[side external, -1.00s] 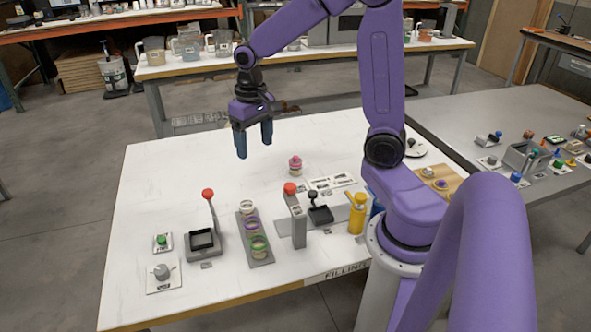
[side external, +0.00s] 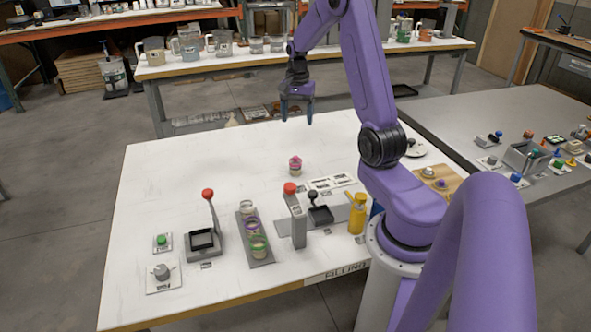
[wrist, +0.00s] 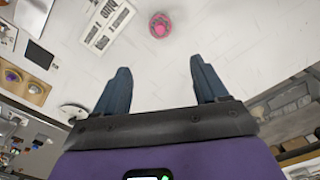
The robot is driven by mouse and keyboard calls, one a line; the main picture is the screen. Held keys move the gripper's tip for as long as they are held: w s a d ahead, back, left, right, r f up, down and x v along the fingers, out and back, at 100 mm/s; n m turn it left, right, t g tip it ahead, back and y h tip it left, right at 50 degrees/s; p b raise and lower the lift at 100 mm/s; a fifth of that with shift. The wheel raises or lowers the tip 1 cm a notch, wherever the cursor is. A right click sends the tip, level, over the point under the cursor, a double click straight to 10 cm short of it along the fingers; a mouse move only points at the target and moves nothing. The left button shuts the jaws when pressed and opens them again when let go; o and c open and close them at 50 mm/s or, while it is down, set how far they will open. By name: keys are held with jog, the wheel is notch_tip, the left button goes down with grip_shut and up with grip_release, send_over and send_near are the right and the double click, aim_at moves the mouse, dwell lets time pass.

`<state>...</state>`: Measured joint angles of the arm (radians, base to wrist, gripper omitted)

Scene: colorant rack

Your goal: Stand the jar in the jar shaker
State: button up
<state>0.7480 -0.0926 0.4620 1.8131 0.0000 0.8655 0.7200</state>
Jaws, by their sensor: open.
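A small jar with a pink top (side external: 295,165) stands upright and alone on the white table. It also shows at the top of the wrist view (wrist: 160,25). My gripper (side external: 297,119) is open and empty, pointing down above the far part of the table, behind and above the jar. In the wrist view its two blue fingers (wrist: 160,80) are apart, with the jar beyond their tips. A grey device with a square dark-framed cradle (side external: 203,243) and a red-knobbed lever stands at the left front; it may be the jar shaker, but I cannot read its label.
A grey rack (side external: 262,256) with several clear jars stands front centre. Right of it are a grey post with a red top (side external: 296,222), a dark press-like device (side external: 320,214) and a yellow bottle (side external: 357,214). The table's left and far parts are clear.

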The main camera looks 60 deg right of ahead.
send_near(295, 157)
jog(key=f, duration=0.2)
jog(key=d+f, duration=0.1)
jog(key=f, duration=0.2)
jog(key=shift+f, duration=0.3)
jog(key=shift+a+f, duration=0.2)
jog(key=shift+f, duration=1.15)
jog(key=shift+a+f, duration=0.2)
jog(key=shift+f, duration=1.1)
jog(key=c, duration=1.1)
jog(key=shift+c, duration=0.2)
jog(key=shift+r, duration=0.1)
